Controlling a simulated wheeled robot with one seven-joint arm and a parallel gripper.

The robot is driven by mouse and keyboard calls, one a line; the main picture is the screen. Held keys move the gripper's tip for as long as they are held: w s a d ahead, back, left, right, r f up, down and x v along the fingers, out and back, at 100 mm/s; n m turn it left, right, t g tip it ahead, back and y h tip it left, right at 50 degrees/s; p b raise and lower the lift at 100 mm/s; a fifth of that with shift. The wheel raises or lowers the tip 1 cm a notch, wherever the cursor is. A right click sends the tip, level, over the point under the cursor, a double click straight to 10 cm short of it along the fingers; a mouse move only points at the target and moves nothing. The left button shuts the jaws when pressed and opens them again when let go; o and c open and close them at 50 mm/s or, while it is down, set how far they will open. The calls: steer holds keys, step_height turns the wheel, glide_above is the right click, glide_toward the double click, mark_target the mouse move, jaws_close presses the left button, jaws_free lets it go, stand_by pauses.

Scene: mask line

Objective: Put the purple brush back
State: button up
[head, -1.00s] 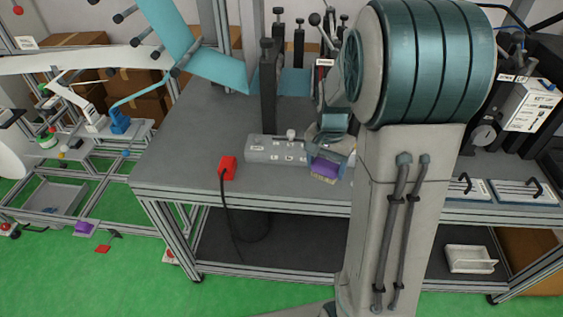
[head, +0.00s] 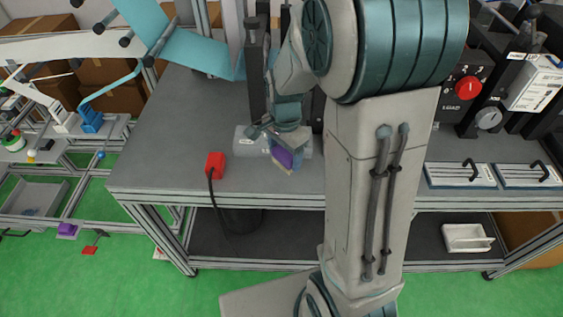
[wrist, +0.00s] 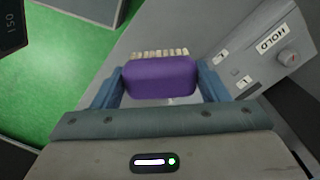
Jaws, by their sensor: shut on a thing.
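The purple brush (wrist: 160,78) is between the two blue fingers of my gripper (wrist: 161,84) in the wrist view, with its pale bristles facing away from the palm. My gripper is shut on it. In the head view the brush (head: 282,157) hangs below my gripper (head: 280,146), in front of the grey control box (head: 246,140) on the workbench. I cannot tell from these frames whether the brush touches the bench. A small purple item (head: 67,230) shows low at the far left; its details are too small to tell.
The grey workbench (head: 170,130) is bare on its left side. A red box (head: 215,164) with a black cable stands near its front edge. A machine column rises behind the control box. White plates with black handles (head: 459,175) lie to the right.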

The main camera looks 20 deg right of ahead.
mark_target(281, 165)
steer(key=shift+a+f, duration=0.2)
steer(key=shift+a, duration=0.15)
steer(key=shift+a+f, duration=0.1)
steer(key=shift+f, duration=1.95)
steer(key=shift+f, duration=0.1)
steer(key=shift+f, duration=0.15)
steer(key=o, duration=1)
steer(key=shift+c, duration=0.2)
steer(key=shift+r, duration=0.2)
